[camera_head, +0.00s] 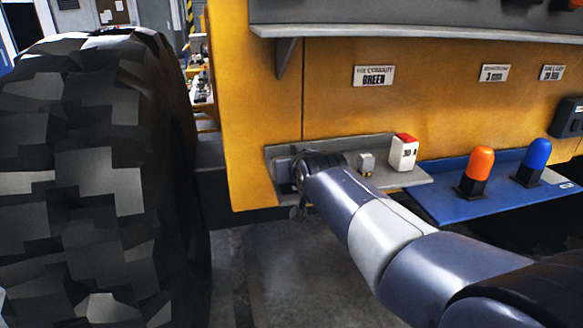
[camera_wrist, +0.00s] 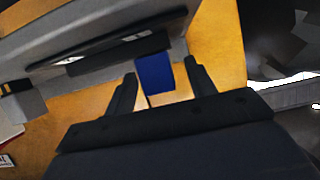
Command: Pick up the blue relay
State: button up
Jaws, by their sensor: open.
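A blue block (camera_wrist: 155,75), which looks like the blue relay, shows in the wrist view against a grey, dark-edged ledge. My gripper (camera_wrist: 160,72) is open, with one black finger on either side of the block in the picture. I see a gap between the block and each finger, and cannot tell how deep it sits between them. In the head view my arm reaches to the left end of a low grey shelf (camera_head: 412,177). The blue block is not visible there, and my gripper is mostly hidden behind my wrist.
A small grey device (camera_head: 366,164) and a white box with red top (camera_head: 402,154) stand on the shelf. A blue shelf (camera_head: 440,205) to the right holds an orange beacon (camera_head: 480,163) and a blue beacon (camera_head: 537,155). A large tyre (camera_head: 95,180) stands left.

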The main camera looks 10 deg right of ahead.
jog(key=shift+c, duration=0.3)
jog(key=c, duration=1)
